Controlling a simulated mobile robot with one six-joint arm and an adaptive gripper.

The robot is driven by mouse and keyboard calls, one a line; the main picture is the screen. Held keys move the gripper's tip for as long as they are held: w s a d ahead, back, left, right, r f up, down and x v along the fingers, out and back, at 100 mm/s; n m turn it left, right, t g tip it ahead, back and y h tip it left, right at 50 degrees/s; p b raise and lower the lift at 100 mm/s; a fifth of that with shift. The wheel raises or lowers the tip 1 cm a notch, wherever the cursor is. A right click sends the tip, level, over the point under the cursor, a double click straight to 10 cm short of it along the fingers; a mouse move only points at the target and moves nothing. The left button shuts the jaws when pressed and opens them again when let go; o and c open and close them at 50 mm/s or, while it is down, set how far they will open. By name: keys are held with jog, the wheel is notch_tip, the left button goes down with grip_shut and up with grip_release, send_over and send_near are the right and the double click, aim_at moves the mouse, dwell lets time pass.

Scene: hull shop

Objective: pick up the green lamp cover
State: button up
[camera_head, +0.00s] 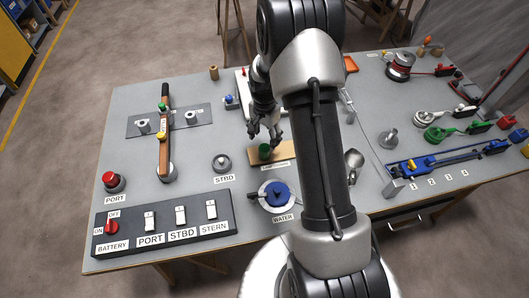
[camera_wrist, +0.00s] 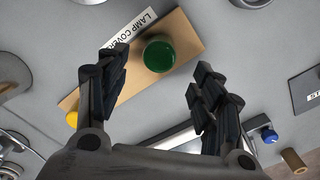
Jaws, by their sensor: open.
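The green lamp cover (camera_head: 264,150) is a small round green piece on a wooden board near the middle of the table. In the wrist view the green lamp cover (camera_wrist: 159,55) sits on the tan board (camera_wrist: 187,32), beside a label reading "LAMP COVERS". My gripper (camera_head: 266,139) is open and empty, just above the board and close to the cover. In the wrist view my gripper's fingers (camera_wrist: 160,75) are spread, with the cover beyond and between their tips, apart from both. Part of the board is hidden behind my arm in the head view.
A yellow piece (camera_wrist: 72,118) lies at the board's other end. The blue-topped WATER fitting (camera_head: 277,194) and the STBD fitting (camera_head: 222,163) stand nearby. A dark switch panel (camera_head: 165,222) lies at the front left. A blue rail (camera_head: 440,160) is at the right.

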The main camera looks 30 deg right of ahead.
aim_at(265, 147)
jog(key=shift+f+b, duration=1)
jog(key=shift+f, duration=2.5)
jog(key=shift+s, duration=0.1)
jog(key=shift+c, duration=0.3)
jog(key=c, duration=0.9)
jog(key=shift+r, duration=0.1)
notch_tip(265, 147, up, 20)
jog(key=p, duration=0.5)
